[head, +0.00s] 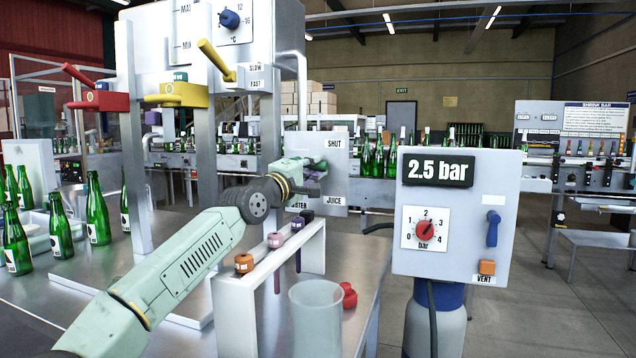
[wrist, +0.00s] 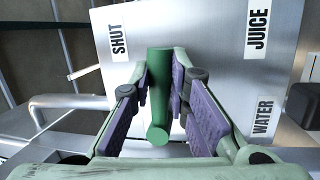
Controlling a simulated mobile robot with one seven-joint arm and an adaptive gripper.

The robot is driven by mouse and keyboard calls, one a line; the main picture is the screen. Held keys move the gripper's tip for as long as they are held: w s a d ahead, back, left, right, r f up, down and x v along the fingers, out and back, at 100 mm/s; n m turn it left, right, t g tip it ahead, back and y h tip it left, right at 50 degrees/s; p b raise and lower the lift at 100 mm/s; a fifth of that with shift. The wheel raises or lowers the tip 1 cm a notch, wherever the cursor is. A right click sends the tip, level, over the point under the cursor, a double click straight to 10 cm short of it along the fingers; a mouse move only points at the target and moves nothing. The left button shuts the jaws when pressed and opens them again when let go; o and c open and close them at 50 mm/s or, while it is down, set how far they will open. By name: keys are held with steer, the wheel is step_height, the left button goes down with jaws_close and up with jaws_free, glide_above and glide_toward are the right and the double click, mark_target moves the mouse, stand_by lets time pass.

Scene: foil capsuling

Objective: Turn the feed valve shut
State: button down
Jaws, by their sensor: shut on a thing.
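The feed valve plate (head: 334,178) is a pale metal plate with labels SHUT, JUICE and WATER, the last partly hidden behind my arm in the head view. In the wrist view the plate (wrist: 210,45) fills the background, with SHUT at left and JUICE and WATER at right. The valve's green handle (wrist: 158,100) lies between the purple pads of my gripper (wrist: 160,88), which is shut on it. In the head view my gripper (head: 313,170) is at the plate and hides the handle. Which label the handle points to, I cannot tell.
A control box (head: 455,215) reading 2.5 bar stands right of the plate. Below my arm, a white rack (head: 235,305) holds several coloured capped pieces. A clear cup (head: 316,320) and a red piece (head: 348,296) are near it. Green bottles (head: 97,210) stand at left.

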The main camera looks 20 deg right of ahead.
steer(key=shift+r+n+b, duration=0.25)
steer(key=shift+n+b, duration=0.25)
steer(key=shift+n, duration=0.1)
steer(key=shift+r, duration=0.1)
steer(key=c, duration=1.5)
jaws_free()
steer(key=v, duration=1.2)
steer(key=shift+s+d, duration=0.1)
